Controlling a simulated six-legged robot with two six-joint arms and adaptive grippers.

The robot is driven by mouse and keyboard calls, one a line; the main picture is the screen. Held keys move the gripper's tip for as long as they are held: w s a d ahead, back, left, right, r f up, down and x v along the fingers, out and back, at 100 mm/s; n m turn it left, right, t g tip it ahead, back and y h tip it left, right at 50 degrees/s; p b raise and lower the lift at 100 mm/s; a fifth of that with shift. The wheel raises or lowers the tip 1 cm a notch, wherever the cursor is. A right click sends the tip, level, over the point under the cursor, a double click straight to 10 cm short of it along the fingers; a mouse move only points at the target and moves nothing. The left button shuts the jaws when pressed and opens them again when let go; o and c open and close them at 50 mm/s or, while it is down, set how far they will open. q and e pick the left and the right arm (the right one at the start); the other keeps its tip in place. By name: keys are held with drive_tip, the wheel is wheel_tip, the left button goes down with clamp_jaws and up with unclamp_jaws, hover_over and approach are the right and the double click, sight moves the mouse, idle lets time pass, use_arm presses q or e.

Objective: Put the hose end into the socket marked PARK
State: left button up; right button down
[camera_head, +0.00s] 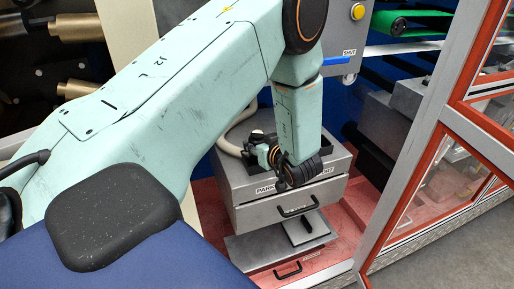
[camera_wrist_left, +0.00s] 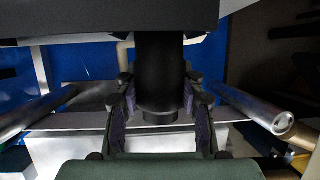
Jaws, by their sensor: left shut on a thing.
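My left gripper (camera_head: 262,148) is over the top of the grey cabinet, near its back left, partly hidden by my own wrist. In the left wrist view the two padded fingers (camera_wrist_left: 160,118) are shut on the black hose end (camera_wrist_left: 160,75), one on each side. The beige hose (camera_head: 232,140) curves behind my arm to the left of the gripper. The label PARK (camera_head: 265,189) is on the cabinet's front upper edge, at left. The PARK socket itself is hidden behind my wrist and gripper. I cannot tell whether the hose end sits in a socket. My right gripper is not in view.
The grey cabinet (camera_head: 292,216) has a drawer with a black handle and stands on a red floor. A grey control box with a yellow button (camera_head: 357,12) hangs above it. A red-edged glazed frame (camera_head: 440,140) bounds the right side. Metal tubes (camera_wrist_left: 255,108) flank the fingers.

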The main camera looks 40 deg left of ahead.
use_arm(q)
drive_tip(key=shift+f, duration=0.5)
drive_tip(key=shift+w+a+f, duration=0.15)
drive_tip(key=shift+w+a, duration=0.05)
drive_tip(key=o, duration=1.1)
drive_tip(key=shift+s+d, duration=0.15)
drive_tip(key=shift+o, duration=0.8)
